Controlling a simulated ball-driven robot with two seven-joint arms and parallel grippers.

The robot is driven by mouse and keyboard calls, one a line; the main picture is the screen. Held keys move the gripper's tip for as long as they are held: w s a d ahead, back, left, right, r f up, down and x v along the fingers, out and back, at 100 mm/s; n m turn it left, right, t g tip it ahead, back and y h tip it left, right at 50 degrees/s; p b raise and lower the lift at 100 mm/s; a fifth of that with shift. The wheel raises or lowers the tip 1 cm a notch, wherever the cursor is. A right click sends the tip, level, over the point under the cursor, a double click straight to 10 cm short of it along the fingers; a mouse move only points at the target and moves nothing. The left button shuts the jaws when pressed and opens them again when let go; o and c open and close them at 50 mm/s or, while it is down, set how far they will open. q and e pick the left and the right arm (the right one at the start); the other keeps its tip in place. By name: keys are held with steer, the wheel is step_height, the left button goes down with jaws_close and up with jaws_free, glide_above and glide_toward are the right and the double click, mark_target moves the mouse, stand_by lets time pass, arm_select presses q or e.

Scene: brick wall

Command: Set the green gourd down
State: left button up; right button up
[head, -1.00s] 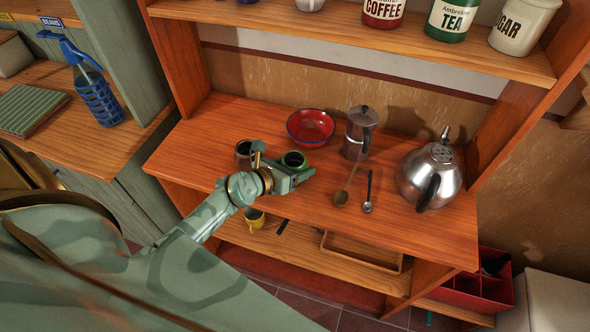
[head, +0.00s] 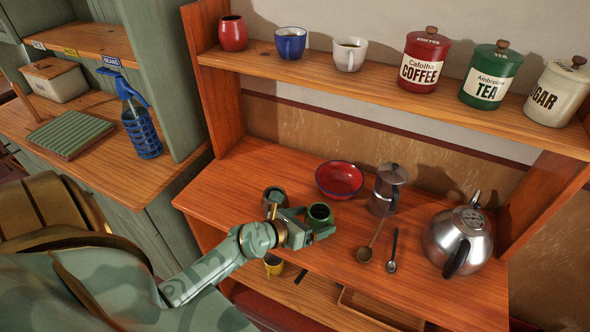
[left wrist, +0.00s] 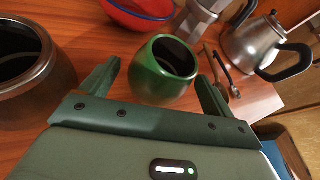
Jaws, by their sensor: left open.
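The green gourd (head: 320,215) is a small round green cup with a dark opening. It stands upright on the wooden counter (head: 225,200), and it also shows in the left wrist view (left wrist: 160,82). My left gripper (head: 313,224) is open, low at the counter, with its fingers on either side of the gourd. In the left wrist view a gap shows between the gourd and the right finger; contact at the left finger I cannot tell. My right gripper is not in view.
A dark brown cup (left wrist: 30,65) stands just left of the gripper. A red bowl (head: 340,179), a moka pot (head: 387,190), two spoons and a steel kettle (head: 458,240) stand or lie behind and to the right. Bare counter lies between gourd and wooden spoon (head: 366,250).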

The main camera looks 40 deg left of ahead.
arm_select(q)
steer(key=p+v, duration=0.1)
steer(key=v, duration=0.8)
